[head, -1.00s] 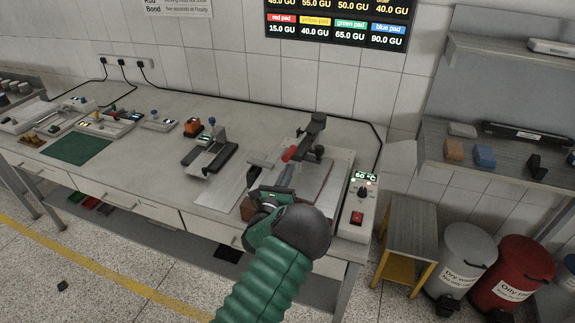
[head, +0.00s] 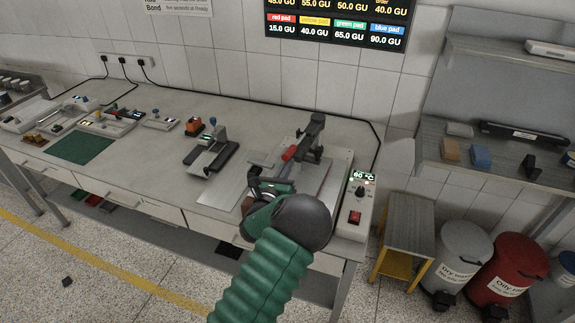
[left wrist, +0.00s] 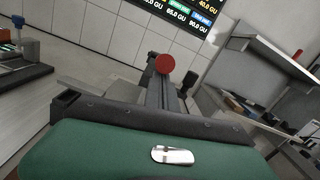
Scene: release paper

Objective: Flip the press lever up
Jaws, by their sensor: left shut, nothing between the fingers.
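The press (head: 312,135) stands near the right end of the bench, a dark upright head over a pale base plate. Its lever ends in a red knob (head: 289,153), which points toward the front left and sits low. My left gripper (head: 281,176) is just in front of and below the knob, its fingers shut and empty. In the left wrist view the red knob (left wrist: 165,64) shows just past the tips of the shut dark fingers (left wrist: 160,90). Whether they touch it I cannot tell. Part of the press base is hidden behind my wrist. My right gripper is not in view.
A control box (head: 357,205) with a lit display and red switch stands right of the press. A small dark fixture (head: 210,153) stands to its left. A green mat (head: 80,148) lies farther left. A stool (head: 408,225) and bins stand at right.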

